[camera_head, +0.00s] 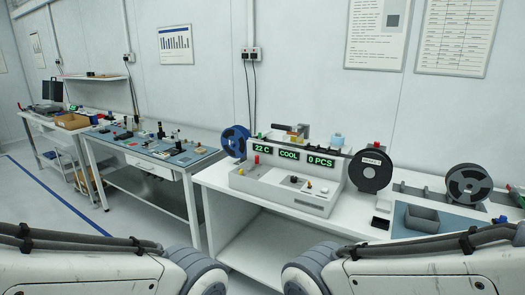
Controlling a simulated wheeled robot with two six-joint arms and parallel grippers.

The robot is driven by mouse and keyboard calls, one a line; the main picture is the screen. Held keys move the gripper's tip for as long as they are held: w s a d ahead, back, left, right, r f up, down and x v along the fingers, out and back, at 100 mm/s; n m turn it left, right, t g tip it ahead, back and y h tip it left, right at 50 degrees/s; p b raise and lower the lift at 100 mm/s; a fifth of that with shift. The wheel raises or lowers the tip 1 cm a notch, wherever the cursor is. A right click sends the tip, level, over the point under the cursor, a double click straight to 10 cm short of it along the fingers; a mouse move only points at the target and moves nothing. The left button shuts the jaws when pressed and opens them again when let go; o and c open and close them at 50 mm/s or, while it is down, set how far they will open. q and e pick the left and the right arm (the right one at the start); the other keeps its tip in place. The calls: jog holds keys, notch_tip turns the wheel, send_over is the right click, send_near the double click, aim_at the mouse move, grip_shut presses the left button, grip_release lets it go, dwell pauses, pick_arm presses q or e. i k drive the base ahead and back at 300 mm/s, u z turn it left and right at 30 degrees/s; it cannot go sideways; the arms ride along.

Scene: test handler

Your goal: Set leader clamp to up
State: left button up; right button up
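The test handler (288,177) stands on the white bench in the middle of the view. Its green displays read "22 C", "COOL" and "0 PCS". A dark grey upright piece (303,130) and a tan piece stand on its top; this may be the leader clamp, but it is too small to tell its position. A blue reel (236,141) is at its left end and a black labelled reel (370,170) at its right end. Only grey-white links of my two arms show at the bottom corners. Both grippers are out of view.
On the white bench (230,178), a grey open bin (421,218) sits on a blue mat, with another dark reel (468,184) behind it. A second table (160,152) with many small parts stands to the left. Clear floor lies in front of that table.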

aim_at(260, 137)
jog(key=u, duration=0.1)
jog(key=i, duration=1.4)
jog(key=z, duration=0.1)
